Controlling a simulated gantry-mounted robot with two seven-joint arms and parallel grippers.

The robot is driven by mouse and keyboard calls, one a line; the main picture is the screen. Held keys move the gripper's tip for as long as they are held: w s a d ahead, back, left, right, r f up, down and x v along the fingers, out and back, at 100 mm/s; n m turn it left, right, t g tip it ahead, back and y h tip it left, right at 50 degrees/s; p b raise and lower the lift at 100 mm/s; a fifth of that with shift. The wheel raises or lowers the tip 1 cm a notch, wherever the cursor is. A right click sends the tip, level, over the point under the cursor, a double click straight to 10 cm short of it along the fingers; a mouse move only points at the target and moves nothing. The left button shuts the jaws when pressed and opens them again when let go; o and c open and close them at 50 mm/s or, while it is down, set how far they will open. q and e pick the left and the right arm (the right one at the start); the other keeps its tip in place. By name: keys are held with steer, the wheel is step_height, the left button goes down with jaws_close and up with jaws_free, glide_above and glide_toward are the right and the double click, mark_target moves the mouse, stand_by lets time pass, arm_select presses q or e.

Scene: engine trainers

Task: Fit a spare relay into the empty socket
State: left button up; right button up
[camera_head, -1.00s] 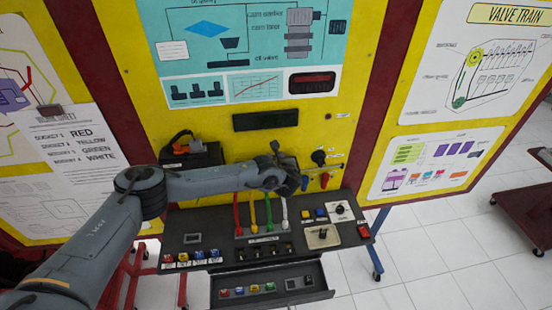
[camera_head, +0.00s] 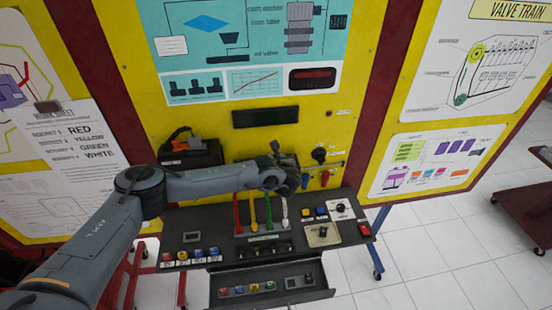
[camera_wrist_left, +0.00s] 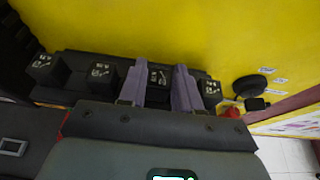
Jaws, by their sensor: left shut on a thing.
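My left gripper (camera_head: 284,168) reaches across to the yellow panel, above the console. In the left wrist view its two purple fingers (camera_wrist_left: 160,94) are shut on a black relay (camera_wrist_left: 158,77) with pale markings on its face. Similar black blocks stand on either side: two to the left (camera_wrist_left: 99,75) (camera_wrist_left: 46,68) and one to the right (camera_wrist_left: 211,89), along a dark strip. I cannot tell whether the held relay is seated or lifted. My arm hides this row in the head view. I cannot make out the empty socket. My right gripper is not in view.
The dark console (camera_head: 215,228) carries red, yellow, green and white leads (camera_head: 253,212), coloured blocks (camera_head: 197,253) and switches. An open drawer (camera_head: 272,302) below holds small coloured parts. Knobs (camera_head: 319,155) stick out of the panel right of my gripper. A black box (camera_head: 190,157) stands left.

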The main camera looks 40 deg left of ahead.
arm_select(q)
steer(key=shift+f, duration=0.15)
steer(key=o, duration=0.8)
steer(key=r+p, duration=0.1)
steer(key=s+d+p, duration=0.1)
steer(key=shift+s+d+r+p, duration=0.15)
steer(key=shift+r+p, duration=0.15)
steer(key=shift+r, duration=0.05)
steer(key=p+v, duration=0.2)
steer(key=shift+s+d+r, duration=0.15)
steer(key=shift+d+r, duration=0.05)
